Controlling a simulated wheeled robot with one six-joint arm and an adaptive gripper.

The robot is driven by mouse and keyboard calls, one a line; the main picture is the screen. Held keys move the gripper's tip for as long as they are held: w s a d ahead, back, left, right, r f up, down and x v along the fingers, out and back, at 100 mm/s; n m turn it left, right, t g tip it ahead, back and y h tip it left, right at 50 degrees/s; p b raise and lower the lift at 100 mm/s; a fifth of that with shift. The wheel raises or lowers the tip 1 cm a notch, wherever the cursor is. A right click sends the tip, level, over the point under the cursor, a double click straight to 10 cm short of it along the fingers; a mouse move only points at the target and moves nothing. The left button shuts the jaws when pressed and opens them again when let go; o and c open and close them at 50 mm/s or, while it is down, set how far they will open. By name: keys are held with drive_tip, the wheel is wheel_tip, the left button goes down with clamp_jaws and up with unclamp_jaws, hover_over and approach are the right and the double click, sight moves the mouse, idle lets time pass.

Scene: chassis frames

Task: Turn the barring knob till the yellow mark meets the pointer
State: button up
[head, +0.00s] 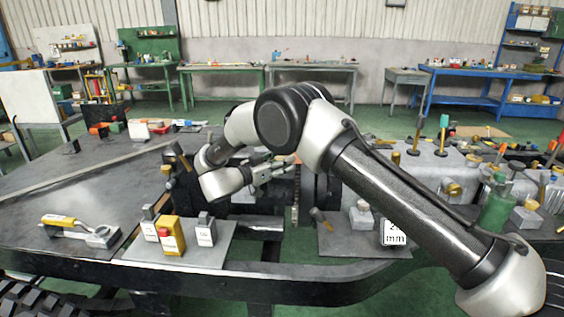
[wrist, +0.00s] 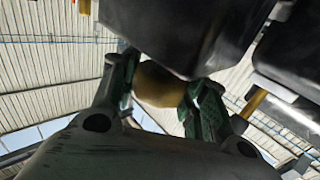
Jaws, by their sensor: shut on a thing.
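My gripper (head: 284,168) reaches in among dark machine parts at the middle of the frame in the head view. In the wrist view my gripper (wrist: 160,88) has its two green-padded fingers on either side of a rounded brass-coloured knob (wrist: 157,84), shut on it. Dark blocks (wrist: 190,30) hang close above the knob in that view. I cannot make out the knob in the head view. I cannot make out a yellow mark or a pointer in either view.
A yellow box (head: 170,238) and small grey blocks stand on a plate at the front left. A yellow-handled tool (head: 80,230) lies farther left. A "mm" label (head: 395,233) and a green bottle (head: 496,208) are to the right. The dark left deck is largely clear.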

drive_tip(key=o, duration=1)
drive_tip(key=shift+o, duration=0.2)
drive_tip(key=v, duration=1.2)
drive_tip(key=shift+w+r, duration=0.1)
